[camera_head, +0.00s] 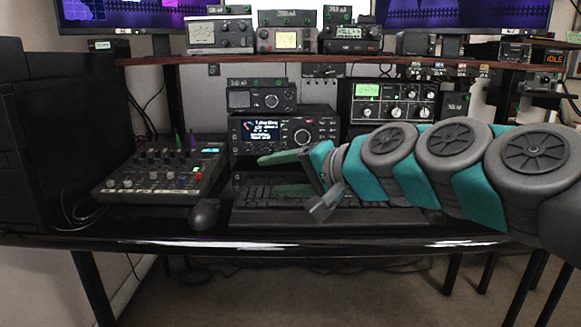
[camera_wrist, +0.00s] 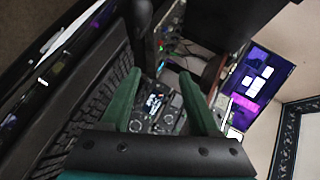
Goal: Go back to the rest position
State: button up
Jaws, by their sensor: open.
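My gripper (camera_head: 284,174) reaches in from the right in the head view and hangs over the keyboard (camera_head: 350,216), in front of the radio with the blue display (camera_head: 270,132). Its two green fingers are apart, with nothing between them. In the wrist view, the fingers of my gripper (camera_wrist: 160,92) point at the radio face (camera_wrist: 158,112), which shows between and beyond them. The gripper appears apart from the radio's knobs. My arm hides part of the keyboard and of the desk's right side.
A mixer (camera_head: 160,172) with coloured knobs stands left on the black desk (camera_head: 200,240). A mouse (camera_head: 204,215) lies beside the keyboard. A shelf (camera_head: 250,59) above carries several instruments. Another radio (camera_head: 392,101) stands behind my arm. A dark cabinet (camera_head: 50,140) bounds the left.

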jog(key=s+d+f+n+g+h, duration=0.2)
jog(key=s+f+g+h, duration=0.1)
jog(key=s+f, duration=0.55)
jog(key=s+d+f+n+g+h, duration=0.25)
jog(key=s+f, duration=0.25)
jog(key=f, duration=0.6)
jog(key=s+d+f+g+h, duration=0.2)
jog(key=s+d+f, duration=0.3)
jog(key=s, duration=0.3)
jog(key=s+d+f+g+h, duration=0.3)
jog(key=s+d+f, duration=0.3)
jog(key=s, duration=0.3)
jog(key=shift+d+f+g, duration=0.15)
jog(key=shift+d+g, duration=0.2)
jog(key=shift+d, duration=0.45)
